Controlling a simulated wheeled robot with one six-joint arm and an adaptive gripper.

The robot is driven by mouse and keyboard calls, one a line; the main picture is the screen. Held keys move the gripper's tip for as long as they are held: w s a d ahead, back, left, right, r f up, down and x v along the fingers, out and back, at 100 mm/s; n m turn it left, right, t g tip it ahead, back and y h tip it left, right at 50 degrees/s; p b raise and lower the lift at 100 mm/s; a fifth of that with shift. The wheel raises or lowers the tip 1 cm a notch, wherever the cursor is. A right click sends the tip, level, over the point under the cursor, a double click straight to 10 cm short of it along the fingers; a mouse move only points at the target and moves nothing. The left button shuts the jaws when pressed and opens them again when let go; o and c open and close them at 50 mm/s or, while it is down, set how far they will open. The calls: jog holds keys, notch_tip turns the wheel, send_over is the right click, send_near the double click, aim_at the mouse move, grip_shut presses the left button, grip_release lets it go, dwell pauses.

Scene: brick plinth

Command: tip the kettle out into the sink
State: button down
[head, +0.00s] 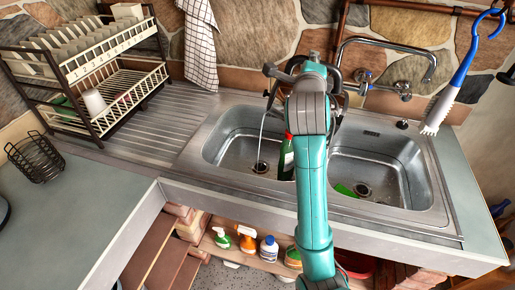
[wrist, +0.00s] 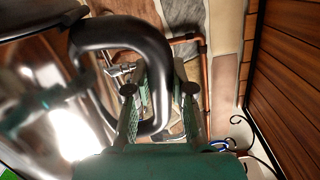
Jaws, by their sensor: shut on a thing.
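The kettle (wrist: 62,128) fills the left of the wrist view as a shiny metal body with a thick black loop handle (wrist: 100,32). My gripper (wrist: 158,92) is shut on that handle, which passes between the fingers. In the head view a dark part of the kettle (head: 275,74) shows beside my gripper (head: 308,70), above the sink's back. My arm hides most of it. A thin pale stream (head: 263,132) falls from there into the left basin of the steel sink (head: 225,148), near its drain. The kettle looks tipped; how much is inside cannot be seen.
A green bottle (head: 286,158) stands in the left basin, partly behind my arm. A green item (head: 345,190) lies in the right basin. The tap (head: 388,44) is behind the sink. A dish rack (head: 105,75) stands left; a blue-handled brush (head: 455,85) hangs right.

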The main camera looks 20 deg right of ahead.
aim_at(297, 62)
jog(key=shift+w+a+r+n+p, duration=0.1)
jog(key=shift+w+a+n+p, duration=0.3)
jog(key=shift+a, duration=0.4)
jog(key=shift+w+a+r+n+p, duration=0.1)
jog(key=shift+w+a+n+p, duration=0.15)
jog(key=shift+w+a+n, duration=0.35)
